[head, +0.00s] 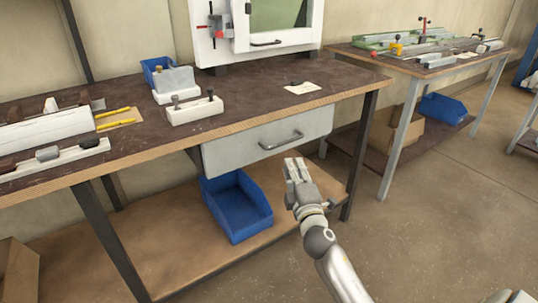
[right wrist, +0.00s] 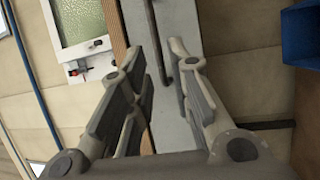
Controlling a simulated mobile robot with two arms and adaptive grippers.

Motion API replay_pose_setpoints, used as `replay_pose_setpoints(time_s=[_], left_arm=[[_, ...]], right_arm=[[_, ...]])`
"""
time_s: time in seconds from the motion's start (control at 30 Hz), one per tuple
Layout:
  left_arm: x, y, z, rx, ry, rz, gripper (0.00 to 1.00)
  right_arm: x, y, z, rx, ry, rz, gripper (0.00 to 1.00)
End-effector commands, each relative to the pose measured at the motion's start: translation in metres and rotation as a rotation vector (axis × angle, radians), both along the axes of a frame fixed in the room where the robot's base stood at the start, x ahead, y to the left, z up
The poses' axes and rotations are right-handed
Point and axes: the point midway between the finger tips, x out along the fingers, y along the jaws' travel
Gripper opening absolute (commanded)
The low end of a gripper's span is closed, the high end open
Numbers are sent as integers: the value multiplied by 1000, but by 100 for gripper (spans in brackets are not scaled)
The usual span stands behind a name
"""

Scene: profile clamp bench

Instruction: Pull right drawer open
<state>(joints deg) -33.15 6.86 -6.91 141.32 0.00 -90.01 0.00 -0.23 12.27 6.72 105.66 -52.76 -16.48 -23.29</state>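The right drawer (head: 230,152) is a light grey front under the wooden bench top and looks shut. Its dark bar handle (head: 281,141) is on the right half of the front. My right gripper (head: 295,168) is just in front of and slightly below the handle in the head view. In the right wrist view its fingers (right wrist: 158,75) are spread, with the handle (right wrist: 155,35) seen in the gap between them, and nothing is visibly gripped. Whether a finger touches the handle, I cannot tell. My left gripper is not in view.
A blue bin (head: 238,208) stands on the lower shelf under the drawer. The bench top (head: 240,92) carries a white block with knobs (head: 195,109) and a paper note (head: 302,88). A bench leg (head: 360,155) stands right of the drawer. Floor in front is clear.

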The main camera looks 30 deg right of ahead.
Motion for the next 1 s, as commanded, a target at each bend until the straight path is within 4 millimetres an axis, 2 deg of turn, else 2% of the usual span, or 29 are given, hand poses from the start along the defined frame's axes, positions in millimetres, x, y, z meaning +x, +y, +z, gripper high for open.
replay_pose_setpoints(time_s=[0.17,0.5,0.7,1.0], left_arm=[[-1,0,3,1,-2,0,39],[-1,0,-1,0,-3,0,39],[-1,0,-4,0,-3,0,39],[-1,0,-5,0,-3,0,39]], right_arm=[[10,-4,8,-14,-12,-4,19],[66,-23,18,-12,-12,-2,19],[90,-31,22,-11,-11,-2,19],[101,-34,23,-10,-9,-2,19]])
